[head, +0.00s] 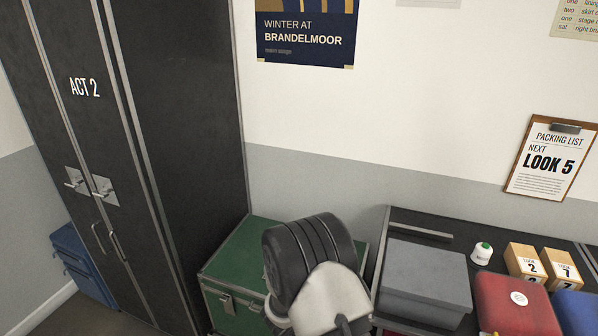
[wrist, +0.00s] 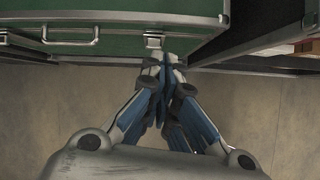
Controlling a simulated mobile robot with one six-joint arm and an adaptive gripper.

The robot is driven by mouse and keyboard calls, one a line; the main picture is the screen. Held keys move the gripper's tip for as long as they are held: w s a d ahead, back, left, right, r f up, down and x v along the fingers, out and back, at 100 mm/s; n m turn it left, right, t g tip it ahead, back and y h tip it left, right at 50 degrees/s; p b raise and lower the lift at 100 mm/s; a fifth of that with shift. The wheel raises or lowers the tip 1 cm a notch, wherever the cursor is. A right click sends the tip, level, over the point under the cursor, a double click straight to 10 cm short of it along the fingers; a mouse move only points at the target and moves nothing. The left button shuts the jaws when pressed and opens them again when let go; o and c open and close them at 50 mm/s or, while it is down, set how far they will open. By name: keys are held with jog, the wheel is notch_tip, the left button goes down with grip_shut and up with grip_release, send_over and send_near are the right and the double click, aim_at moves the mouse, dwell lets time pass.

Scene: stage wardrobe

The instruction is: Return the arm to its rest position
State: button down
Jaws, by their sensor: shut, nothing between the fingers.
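My gripper (wrist: 163,68) shows in the wrist view with its blue-sided fingers together and nothing between them. It points toward the front of a green trunk (wrist: 100,14), close to the trunk's metal latch as seen in this view. I cannot tell the gap between them. In the head view, part of my arm (head: 318,265) stands in front of the green trunk (head: 240,258) and hides much of it. The gripper itself is out of sight there.
A black wardrobe (head: 190,130) marked ACT 2 stands left, with a blue case (head: 82,265) beyond it. Bare floor (wrist: 50,115) lies below the gripper.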

jog(key=w+d+r+m+h, duration=0.1)
jog(key=d+r+m, duration=0.3)
jog(key=r, duration=0.5)
jog(key=d+r+m+h, duration=0.1)
jog(key=d+r+m, duration=0.35)
jog(key=r, duration=0.45)
jog(key=s+d+r+m, duration=0.7)
jog(key=r, duration=0.4)
jog(key=s+r+m+y, duration=0.1)
jog(key=s+r+m, duration=0.2)
jog(key=s, duration=0.5)
jog(key=s+a+r+m+y, duration=0.1)
jog(key=s+r+m+y, duration=0.1)
jog(key=s+m, duration=0.4)
jog(key=s+a+r+m+g+y, duration=0.1)
jog(key=s+r+m, duration=0.3)
jog(key=s, duration=0.6)
jog(key=shift+s+r+m, duration=0.15)
jog(key=shift+s+m, duration=0.25)
jog(key=shift+m, duration=0.35)
